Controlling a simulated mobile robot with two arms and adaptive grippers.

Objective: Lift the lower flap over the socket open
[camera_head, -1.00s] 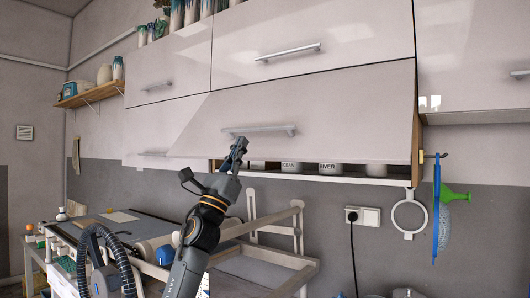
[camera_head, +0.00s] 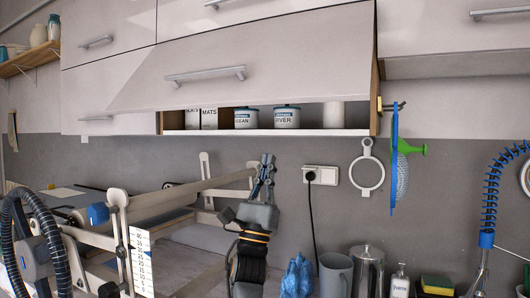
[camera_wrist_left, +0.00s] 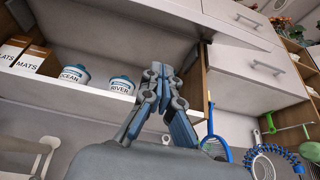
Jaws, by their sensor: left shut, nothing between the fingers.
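The lower flap (camera_head: 240,70) over the socket (camera_head: 318,175) is a pale, glossy cabinet front with a bar handle (camera_head: 205,75). It is hinged at the top and tilted outward, with its lower edge raised off the cabinet (camera_head: 185,132), so the shelf inside shows. My left gripper (camera_head: 267,163) is shut and empty, pointing up in front of the wall, below the cabinet and left of the socket. In the left wrist view its fingers (camera_wrist_left: 161,78) are together, below the underside of the raised flap (camera_wrist_left: 110,28). My right gripper is not in view.
Lidded jars (camera_head: 287,118) and boxes (camera_head: 209,119) stand on the shelf. A wooden frame (camera_head: 190,195) is left of my gripper. A ring holder (camera_head: 367,172) and a blue strainer (camera_head: 396,165) hang at right.

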